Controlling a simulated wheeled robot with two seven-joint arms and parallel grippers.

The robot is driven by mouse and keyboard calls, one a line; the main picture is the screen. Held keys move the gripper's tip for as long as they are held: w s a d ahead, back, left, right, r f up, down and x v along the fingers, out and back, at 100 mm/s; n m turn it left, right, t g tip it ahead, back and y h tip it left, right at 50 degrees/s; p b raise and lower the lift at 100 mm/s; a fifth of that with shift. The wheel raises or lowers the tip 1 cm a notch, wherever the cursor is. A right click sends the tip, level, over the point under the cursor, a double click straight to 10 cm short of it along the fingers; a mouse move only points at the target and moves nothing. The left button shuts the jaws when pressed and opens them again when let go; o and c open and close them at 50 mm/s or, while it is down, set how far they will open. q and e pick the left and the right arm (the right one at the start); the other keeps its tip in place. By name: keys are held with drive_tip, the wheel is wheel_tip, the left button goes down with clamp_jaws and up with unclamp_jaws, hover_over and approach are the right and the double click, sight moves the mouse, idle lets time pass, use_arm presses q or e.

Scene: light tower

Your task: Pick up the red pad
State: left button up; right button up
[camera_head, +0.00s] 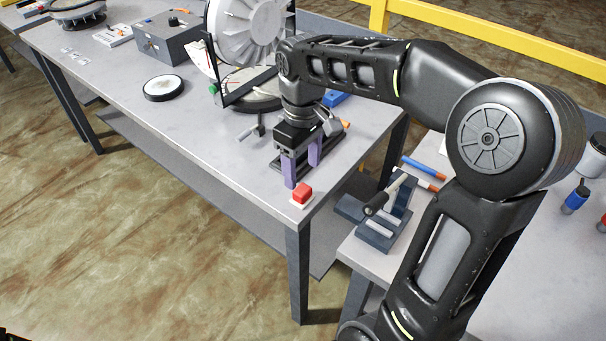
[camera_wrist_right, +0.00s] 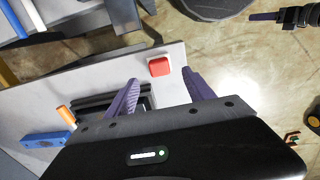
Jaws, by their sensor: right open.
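The red pad (camera_head: 302,194) is a small red block on a white base near the front right corner of the grey table (camera_head: 215,125). It also shows in the right wrist view (camera_wrist_right: 158,68), near the table edge and beyond the fingertips. My right gripper (camera_head: 302,170) points down with its purple fingers apart and empty, just behind and left of the pad. In the right wrist view the pad lies roughly between the lines of the two fingers (camera_wrist_right: 160,80). A purple-fingered gripper at the top right of that view (camera_wrist_right: 281,17) appears to be my left one; its opening is unclear.
A dark fixture (camera_head: 325,160) lies beside my right gripper. A round lamp-like unit (camera_head: 245,40) stands behind it, with a blue block (camera_head: 335,98) nearby. A second table with a dark clamp-like device (camera_head: 385,215) is at the right. The table's front middle is mostly clear.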

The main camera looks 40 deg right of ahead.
sight(302, 189)
drive_tip(key=shift+w+d, duration=0.15)
drive_tip(key=shift+w, duration=0.1)
drive_tip(key=shift+s+a+r, duration=0.15)
drive_tip(key=shift+s+a, duration=0.05)
drive_tip(key=shift+s, duration=0.05)
drive_tip(key=shift+d+f, duration=0.1)
drive_tip(key=shift+f, duration=0.65)
drive_tip(key=shift+w+f, duration=0.1)
drive_tip(key=shift+f, duration=0.5)
drive_tip(key=shift+f+p, duration=0.3)
drive_tip(key=shift+f, duration=2.35)
drive_tip(key=c, duration=1.2)
